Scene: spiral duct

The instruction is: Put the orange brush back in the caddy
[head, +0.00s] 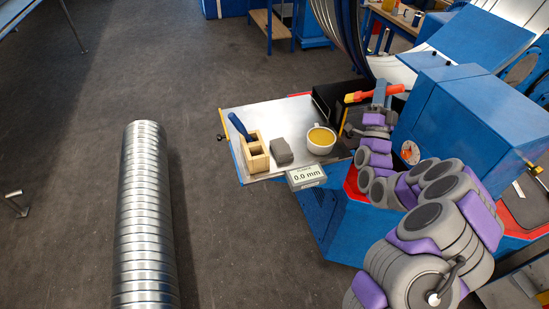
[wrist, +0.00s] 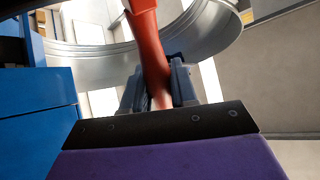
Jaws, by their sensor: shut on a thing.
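The orange brush (head: 360,97) is held level above the back right of the metal tray table in the head view. My gripper (head: 379,94) is shut on it. In the wrist view the brush handle (wrist: 146,45) stands between the two fingers (wrist: 158,88), and its far end is out of the picture. The wooden caddy (head: 256,160) stands at the left of the table, well apart from my gripper. A blue-handled tool (head: 239,126) leans in it. The inside of the caddy is only partly visible.
A grey block (head: 281,151) and a mug with yellowish contents (head: 320,140) stand between the caddy and my arm. A display reading 0.0 mm (head: 306,177) is at the table's (head: 262,117) front edge. Blue machine housing (head: 450,110) is at the right.

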